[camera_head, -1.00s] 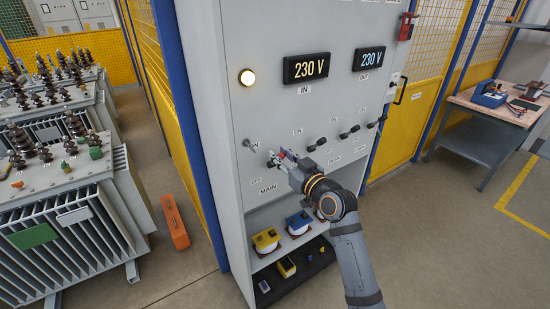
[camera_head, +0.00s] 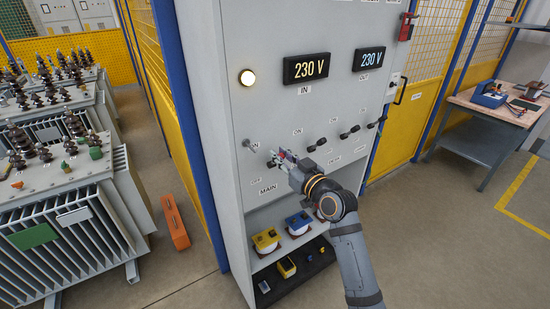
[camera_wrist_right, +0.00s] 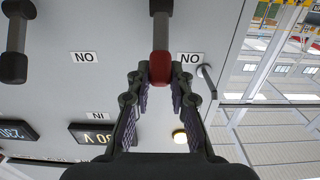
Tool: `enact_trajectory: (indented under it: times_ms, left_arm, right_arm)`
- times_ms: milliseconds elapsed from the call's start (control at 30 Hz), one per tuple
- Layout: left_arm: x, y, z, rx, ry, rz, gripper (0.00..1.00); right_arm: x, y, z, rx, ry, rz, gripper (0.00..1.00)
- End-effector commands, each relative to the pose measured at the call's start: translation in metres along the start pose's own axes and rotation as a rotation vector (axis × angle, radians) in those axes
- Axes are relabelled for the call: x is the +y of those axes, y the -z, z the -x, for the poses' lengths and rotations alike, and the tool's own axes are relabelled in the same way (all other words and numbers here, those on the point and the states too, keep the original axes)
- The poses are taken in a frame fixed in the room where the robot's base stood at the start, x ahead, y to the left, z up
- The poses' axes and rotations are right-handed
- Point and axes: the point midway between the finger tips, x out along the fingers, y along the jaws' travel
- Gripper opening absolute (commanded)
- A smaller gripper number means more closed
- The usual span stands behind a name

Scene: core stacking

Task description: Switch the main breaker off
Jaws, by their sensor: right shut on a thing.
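The main breaker lever, grey with a red grip (camera_wrist_right: 160,66), shows in the right wrist view, which is upside down. Its red grip is between the fingertips of my right gripper (camera_wrist_right: 160,82), beside an ON label (camera_wrist_right: 190,59). My right gripper (camera_head: 274,163) is shut on the grip, in front of the grey cabinet (camera_head: 235,110), above the MAIN label (camera_head: 268,188). In the head view the gripper mostly hides the lever. My left gripper is not in view.
The IN display (camera_head: 306,67) and OUT display (camera_head: 369,59) read 230 V. A round lamp (camera_head: 247,77) is lit. A small metal handle (camera_head: 250,145) is just left of the gripper. Several dark-knobbed levers (camera_head: 349,133) are to the right. Yellow and blue devices (camera_head: 267,239) sit on the shelf below.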

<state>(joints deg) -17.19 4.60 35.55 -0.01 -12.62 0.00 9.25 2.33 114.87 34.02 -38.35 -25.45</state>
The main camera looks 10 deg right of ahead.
Motion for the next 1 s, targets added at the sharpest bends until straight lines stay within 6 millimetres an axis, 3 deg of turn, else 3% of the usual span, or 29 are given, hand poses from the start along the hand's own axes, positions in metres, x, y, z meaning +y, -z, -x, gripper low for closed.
enact_trajectory:
  times_ms: [267,600,1000]
  left_arm:
    - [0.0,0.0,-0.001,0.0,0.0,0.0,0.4]
    - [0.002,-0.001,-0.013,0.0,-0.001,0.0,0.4]
    - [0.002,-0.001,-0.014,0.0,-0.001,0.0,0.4]
  right_arm:
    - [0.0,-0.002,0.001,-0.002,0.0,0.0,0.0]
    - [0.0,-0.021,0.014,-0.007,0.001,-0.001,0.0]
    - [0.0,-0.022,0.016,-0.007,0.001,-0.001,0.0]
